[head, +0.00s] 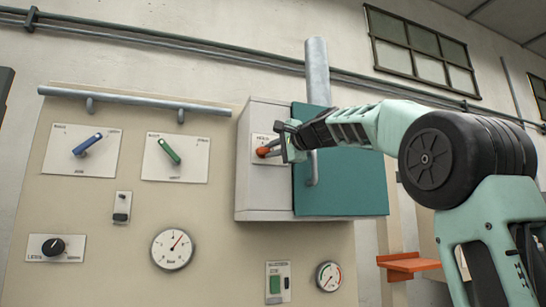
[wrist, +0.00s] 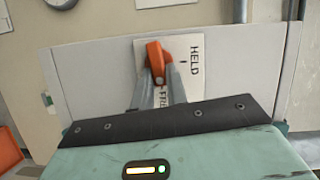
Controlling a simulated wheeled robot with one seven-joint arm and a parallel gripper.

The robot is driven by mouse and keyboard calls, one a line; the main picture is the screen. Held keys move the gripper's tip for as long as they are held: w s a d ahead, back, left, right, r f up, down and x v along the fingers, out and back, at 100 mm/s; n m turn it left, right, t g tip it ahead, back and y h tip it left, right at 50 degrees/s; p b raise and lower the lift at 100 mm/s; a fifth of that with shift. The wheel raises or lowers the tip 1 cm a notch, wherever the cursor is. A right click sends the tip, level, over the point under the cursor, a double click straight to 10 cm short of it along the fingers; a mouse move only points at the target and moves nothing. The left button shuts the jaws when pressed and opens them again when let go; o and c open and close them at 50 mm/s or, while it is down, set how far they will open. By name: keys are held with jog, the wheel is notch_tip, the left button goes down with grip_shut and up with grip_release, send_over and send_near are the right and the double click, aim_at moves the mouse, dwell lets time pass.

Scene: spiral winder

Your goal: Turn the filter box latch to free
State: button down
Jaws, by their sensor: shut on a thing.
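The filter box (head: 263,199) is a grey cabinet on the panel wall with a teal door (head: 345,190). Its latch (head: 263,152) is a small orange handle on a white plate on the grey face. In the wrist view the latch (wrist: 155,52) lies roughly up-down in the picture. The HELD label and its tick are to its right on the plate (wrist: 196,88). The FREE label below is partly hidden by my fingers. My gripper (head: 273,149) is shut on the latch, with one finger on each side; it also shows in the wrist view (wrist: 157,78).
Left of the box are a blue-handled switch (head: 87,145), a green-handled switch (head: 169,150), a black knob (head: 53,247) and a gauge (head: 172,249). A grey rail (head: 135,100) runs above them. A pipe (head: 317,75) rises behind the box. An orange shelf (head: 408,264) is low at right.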

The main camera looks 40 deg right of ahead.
jog(key=shift+f+m+b, duration=0.2)
jog(key=shift+m+b, duration=0.2)
jog(key=shift+m, duration=0.2)
jog(key=shift+a+r, duration=0.1)
jog(key=c, duration=1.4)
grip_release()
jog(key=shift+w, duration=0.15)
jog(key=shift+t, duration=0.3)
jog(key=s+d+b, duration=0.2)
jog(key=s+b, duration=0.4)
jog(key=s, duration=1.1)
jog(key=shift+s, duration=0.2)
